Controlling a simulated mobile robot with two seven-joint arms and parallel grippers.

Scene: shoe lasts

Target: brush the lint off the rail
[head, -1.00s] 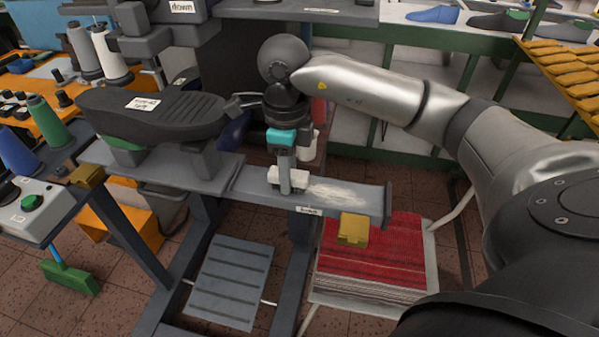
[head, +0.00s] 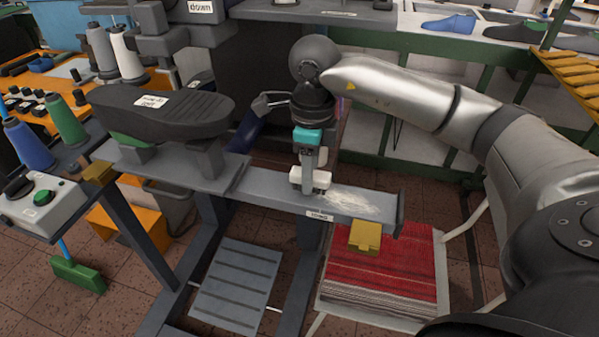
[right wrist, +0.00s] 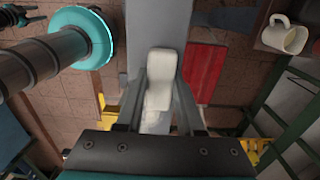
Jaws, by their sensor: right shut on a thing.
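The grey rail (head: 260,190) runs out to the right from the machine to an upright end plate. A pale, streaky patch of lint (head: 358,203) lies on its top towards the right end. My right gripper (head: 309,178) points down over the rail and is shut on a white block (head: 323,178), which looks like the brush. The block is at the left edge of the lint, low over the rail; I cannot tell whether it touches. In the right wrist view the white block (right wrist: 162,75) sits between the two fingers.
A dark shoe-shaped form (head: 160,113) stands on the machine left of the rail. A stack of red cloth (head: 385,265) lies below. A control box (head: 42,207) is at the left.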

